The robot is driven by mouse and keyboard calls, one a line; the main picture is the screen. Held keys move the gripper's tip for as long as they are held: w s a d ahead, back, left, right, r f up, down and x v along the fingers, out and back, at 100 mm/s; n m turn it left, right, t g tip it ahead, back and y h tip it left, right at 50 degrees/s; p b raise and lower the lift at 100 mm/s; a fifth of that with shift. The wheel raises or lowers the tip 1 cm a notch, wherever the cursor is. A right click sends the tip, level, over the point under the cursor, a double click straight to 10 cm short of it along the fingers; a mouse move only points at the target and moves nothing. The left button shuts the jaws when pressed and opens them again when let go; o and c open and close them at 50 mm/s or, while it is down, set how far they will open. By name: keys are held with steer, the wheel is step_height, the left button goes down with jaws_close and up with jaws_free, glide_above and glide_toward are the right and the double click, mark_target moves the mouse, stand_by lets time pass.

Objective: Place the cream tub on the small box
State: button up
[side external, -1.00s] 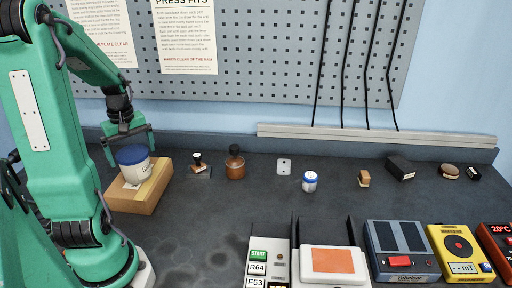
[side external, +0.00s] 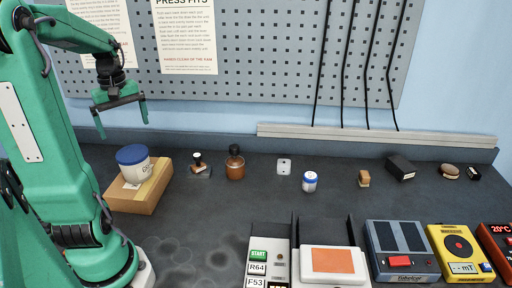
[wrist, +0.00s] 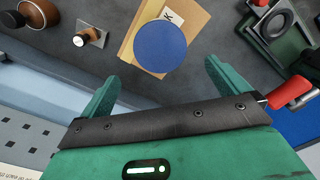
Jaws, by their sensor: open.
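The cream tub (side external: 136,168), white with a blue lid, stands upright on the small box (side external: 152,197), a tan cardboard box at the left of the bench. In the wrist view the tub's blue lid (wrist: 160,46) covers much of the box (wrist: 192,18). My gripper (side external: 121,119) is open and empty, raised above and apart from the tub. In the wrist view its two green fingers (wrist: 160,82) are spread wide, with the tub beyond them.
A small white jar with a blue lid (side external: 310,181) is farther right. Several instruments line the front right, including a yellow meter (side external: 460,252). The pegboard (side external: 270,60) rises behind.

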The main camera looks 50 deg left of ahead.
stand_by(0.3)
steer(key=w+d+r+m+t, duration=0.1)
steer(key=w+d+m+t, duration=0.1)
steer(key=d+m, duration=0.7)
steer(key=w+d+r+m+t, duration=0.2)
steer(key=d+m, duration=0.7)
steer(key=d, duration=0.9)
steer(key=shift+w+d+t, duration=0.2)
steer(key=shift+w+t, duration=0.25)
steer(key=shift+t, duration=0.35)
